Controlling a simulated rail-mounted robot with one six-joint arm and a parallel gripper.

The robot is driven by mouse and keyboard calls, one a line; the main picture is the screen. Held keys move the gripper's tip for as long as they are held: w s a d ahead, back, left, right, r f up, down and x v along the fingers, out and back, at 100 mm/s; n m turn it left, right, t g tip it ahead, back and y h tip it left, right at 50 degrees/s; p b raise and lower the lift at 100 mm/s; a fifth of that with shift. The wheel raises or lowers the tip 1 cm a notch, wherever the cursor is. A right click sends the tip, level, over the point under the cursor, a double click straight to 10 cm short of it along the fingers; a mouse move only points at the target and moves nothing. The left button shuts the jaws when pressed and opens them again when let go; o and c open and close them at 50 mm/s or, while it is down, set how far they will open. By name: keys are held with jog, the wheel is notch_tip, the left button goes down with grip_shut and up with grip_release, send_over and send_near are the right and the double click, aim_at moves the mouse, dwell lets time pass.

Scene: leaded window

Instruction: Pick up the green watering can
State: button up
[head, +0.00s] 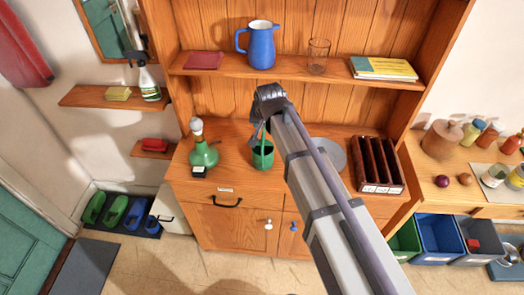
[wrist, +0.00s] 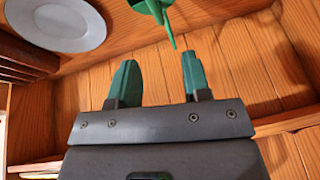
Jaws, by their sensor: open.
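The green watering can (head: 263,157) stands on the wooden dresser top in the head view, with my gripper (head: 259,134) just above it, partly covering its upper part. In the wrist view only a piece of the can (wrist: 152,8) shows at the top edge, with a thin green spout pointing down the picture. My gripper (wrist: 157,64) is open there, its two green-tipped fingers apart with nothing between them. The spout's end is close to the right finger; I cannot tell whether they touch. Most of the can is outside the wrist view.
A green round-bodied lamp base (head: 204,155) stands left of the can. A grey plate (head: 328,153) and a dark slotted rack (head: 376,165) are to the right, the plate partly behind my arm. A shelf above holds a blue jug (head: 261,46) and a glass (head: 318,56).

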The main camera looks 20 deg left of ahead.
aim_at(263, 136)
jog(key=b+x, duration=1)
jog(key=x, duration=0.1)
jog(key=shift+s+f, duration=0.1)
jog(key=shift+f, duration=0.1)
jog(key=shift+d+r, duration=0.1)
jog(key=shift+r, duration=0.15)
grip_shut()
